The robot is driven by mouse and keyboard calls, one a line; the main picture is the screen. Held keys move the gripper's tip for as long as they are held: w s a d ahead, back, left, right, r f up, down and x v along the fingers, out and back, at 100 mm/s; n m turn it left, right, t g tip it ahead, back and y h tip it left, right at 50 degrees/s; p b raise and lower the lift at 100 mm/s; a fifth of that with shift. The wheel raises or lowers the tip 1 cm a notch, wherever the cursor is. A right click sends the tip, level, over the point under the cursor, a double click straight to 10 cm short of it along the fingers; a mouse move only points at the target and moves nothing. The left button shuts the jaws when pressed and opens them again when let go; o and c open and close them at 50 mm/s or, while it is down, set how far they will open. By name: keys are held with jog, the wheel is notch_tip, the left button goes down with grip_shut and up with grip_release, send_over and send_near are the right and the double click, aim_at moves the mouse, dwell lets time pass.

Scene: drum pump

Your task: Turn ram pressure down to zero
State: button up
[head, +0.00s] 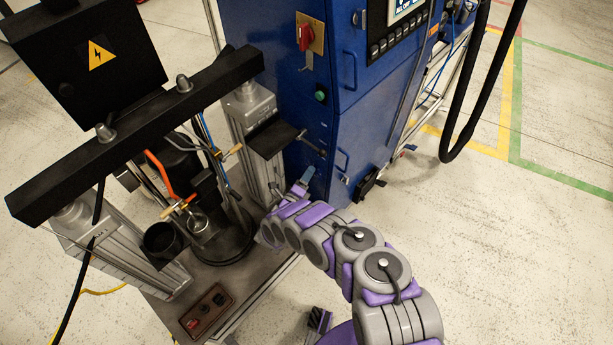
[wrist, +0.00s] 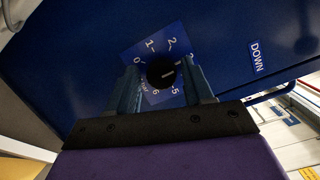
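The ram pressure dial is a round black knob (wrist: 160,73) on a blue label plate with white numbers, fixed to a dark blue panel. A short pale mark shows on the knob's face toward the right; the exact number it points at is unclear. My gripper (wrist: 162,68) is open, with one finger on each side of the knob and a visible gap, at least on the right. Contact on the left cannot be told. In the head view my gripper (head: 302,182) is low beside the blue cabinet (head: 345,140), and the knob is hidden there.
A "DOWN" label (wrist: 256,57) is right of the dial. The drum pump frame with its black crossbar (head: 140,130) stands at left, with a red-and-black switch box (head: 206,312) on its base. A red switch (head: 305,37) is high on the cabinet. The floor at right is clear.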

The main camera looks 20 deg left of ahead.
jog(key=c, duration=0.8)
jog(key=shift+s, duration=0.1)
jog(key=shift+n, duration=0.4)
jog(key=shift+a+n+g+h+p, duration=0.1)
jog(key=shift+n+g+h+p, duration=0.45)
jog(key=shift+n, duration=1.7)
jog(key=shift+a+n+g+h+p, duration=0.1)
jog(key=shift+n+g+h+p, duration=0.45)
jog(key=shift+n, duration=1.75)
jog(key=shift+n+g+h+p, duration=0.25)
jog(key=shift+n+g, duration=0.55)
jog(key=shift+n, duration=1.45)
